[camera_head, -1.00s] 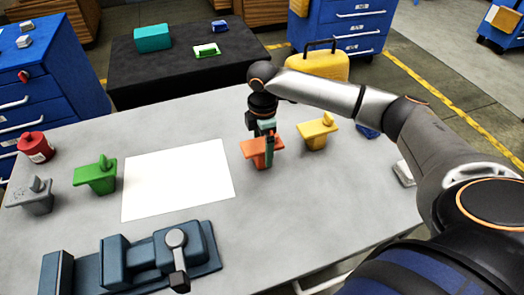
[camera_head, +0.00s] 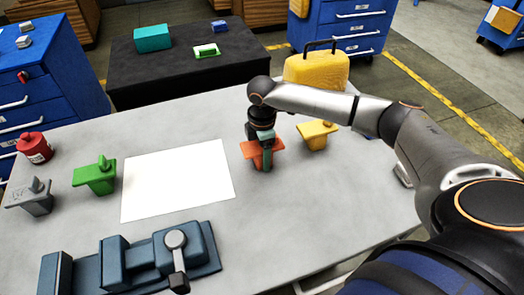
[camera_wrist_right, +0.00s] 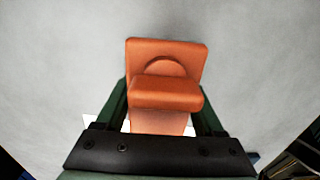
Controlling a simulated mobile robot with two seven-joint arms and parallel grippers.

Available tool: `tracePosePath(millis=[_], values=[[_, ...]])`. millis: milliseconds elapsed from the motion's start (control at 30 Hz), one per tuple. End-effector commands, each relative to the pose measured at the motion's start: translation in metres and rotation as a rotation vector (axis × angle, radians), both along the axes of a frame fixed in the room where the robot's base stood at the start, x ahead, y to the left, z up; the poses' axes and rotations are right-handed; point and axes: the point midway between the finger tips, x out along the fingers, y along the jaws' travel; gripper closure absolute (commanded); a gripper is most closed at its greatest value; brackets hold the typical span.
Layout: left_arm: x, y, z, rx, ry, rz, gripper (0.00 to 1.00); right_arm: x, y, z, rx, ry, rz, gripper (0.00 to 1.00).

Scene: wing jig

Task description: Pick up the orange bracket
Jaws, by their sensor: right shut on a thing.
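The orange bracket (camera_head: 250,149) stands on the grey table, right of the white sheet. It also shows in the right wrist view (camera_wrist_right: 166,58), with its raised grip part between the two green fingers. My right gripper (camera_head: 267,158) comes down on it from above and is shut on it. In the right wrist view my right gripper (camera_wrist_right: 163,112) has a finger on each side of the bracket. The bracket appears to rest on the table. My left gripper is not in view.
A yellow bracket (camera_head: 315,137) stands close on the right, under my right arm. A green bracket (camera_head: 95,178), a grey bracket (camera_head: 32,198) and a red can (camera_head: 34,148) stand at the left. A blue-grey vise-like fixture (camera_head: 135,262) lies in front. The white sheet (camera_head: 178,178) is bare.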

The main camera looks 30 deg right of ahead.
Motion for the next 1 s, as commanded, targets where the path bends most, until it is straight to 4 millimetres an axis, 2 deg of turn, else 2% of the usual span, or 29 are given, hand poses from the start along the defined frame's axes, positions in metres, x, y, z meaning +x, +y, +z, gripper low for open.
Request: tracePosePath(millis=[67,400,767,867,1000], values=[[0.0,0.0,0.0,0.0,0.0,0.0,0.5,0.0,0.0,0.0,0.0,0.0,0.0,0.62],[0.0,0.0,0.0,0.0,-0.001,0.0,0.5,0.0,0.0,0.0,0.0,0.0,0.0,1.0],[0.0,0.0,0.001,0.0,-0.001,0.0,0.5,0.001,0.0,0.005,0.0,-0.003,0.0,1.0],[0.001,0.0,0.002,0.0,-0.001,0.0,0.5,0.002,0.0,0.018,0.002,-0.006,0.0,1.0],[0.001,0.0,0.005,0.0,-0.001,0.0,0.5,0.002,0.0,0.046,0.002,-0.007,-0.001,1.0]])
